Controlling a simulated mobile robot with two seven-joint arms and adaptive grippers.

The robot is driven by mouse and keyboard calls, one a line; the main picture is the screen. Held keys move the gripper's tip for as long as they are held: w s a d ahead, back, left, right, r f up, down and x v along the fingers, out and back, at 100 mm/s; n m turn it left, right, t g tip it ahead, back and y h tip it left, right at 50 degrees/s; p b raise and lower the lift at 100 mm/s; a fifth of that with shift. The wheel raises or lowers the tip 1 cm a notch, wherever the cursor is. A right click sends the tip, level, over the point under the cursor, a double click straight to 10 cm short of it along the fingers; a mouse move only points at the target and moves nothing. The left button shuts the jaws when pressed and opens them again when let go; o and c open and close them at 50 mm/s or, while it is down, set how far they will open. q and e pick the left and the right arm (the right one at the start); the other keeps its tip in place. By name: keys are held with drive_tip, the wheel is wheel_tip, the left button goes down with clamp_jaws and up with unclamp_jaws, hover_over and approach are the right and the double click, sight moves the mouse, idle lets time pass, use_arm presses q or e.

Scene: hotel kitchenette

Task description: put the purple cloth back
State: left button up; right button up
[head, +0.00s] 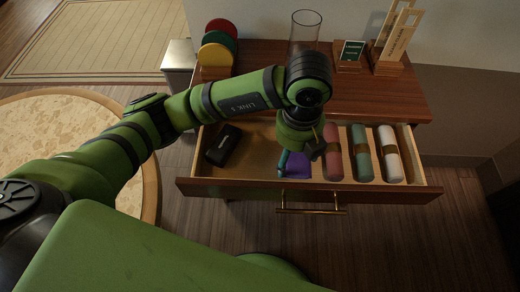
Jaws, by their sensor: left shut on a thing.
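The purple cloth (297,167) shows in the head view inside the open drawer (232,186), left of the rolled red cloth. My left gripper (299,160) reaches down into the drawer from above and is shut on the purple cloth. The gripper and wrist hide the cloth's upper part, and I cannot tell whether it touches the drawer floor. My right gripper is not in view.
A red roll (333,152), a green roll (361,153) and a white roll (389,154) lie side by side at the drawer's right. A black case (223,145) lies at its left. A glass cylinder (304,32) and card stands (397,42) stand on the cabinet top.

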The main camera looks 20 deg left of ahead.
use_arm(q)
drive_tip(key=p, duration=0.1)
hover_over(257, 156)
wheel_tip(257, 156, down, 6)
drive_tip(key=shift+f, duration=0.25)
drive_tip(key=shift+a+f, duration=0.1)
drive_tip(key=shift+f, duration=0.1)
wheel_tip(257, 156, down, 3)
drive_tip(key=shift+f+p, duration=0.15)
drive_tip(key=shift+p, duration=0.35)
drive_tip(key=shift+f, duration=0.25)
drive_tip(key=shift+f, duration=0.2)
drive_tip(key=o, duration=1)
drive_tip(key=shift+c, duration=0.2)
